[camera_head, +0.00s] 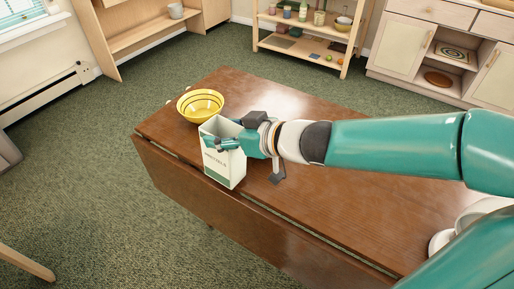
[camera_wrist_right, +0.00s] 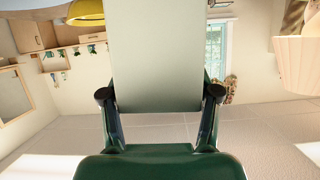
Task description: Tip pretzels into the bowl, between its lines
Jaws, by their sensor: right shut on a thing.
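The pretzel carton (camera_head: 222,165), pale with a dark green band and lettering, stands nearly upright by the table's near edge. Its open top faces up; its contents are hidden. My right gripper (camera_head: 226,143) is shut on it, fingers around its upper part. In the right wrist view the carton (camera_wrist_right: 158,50) fills the middle between the fingers. I cannot tell whether its base touches the table. The yellow bowl (camera_head: 201,105), with dark lines, sits just behind and left of the carton, apart from it. The bowl (camera_wrist_right: 86,12) also shows at the wrist view's top. My left gripper is out of view.
The brown wooden table (camera_head: 335,195) is mostly clear to the right, below my right arm. A white object (camera_head: 440,241) stands at its right end, partly hidden by my arm. Shelves (camera_head: 305,35) and a cabinet (camera_head: 404,45) stand well behind.

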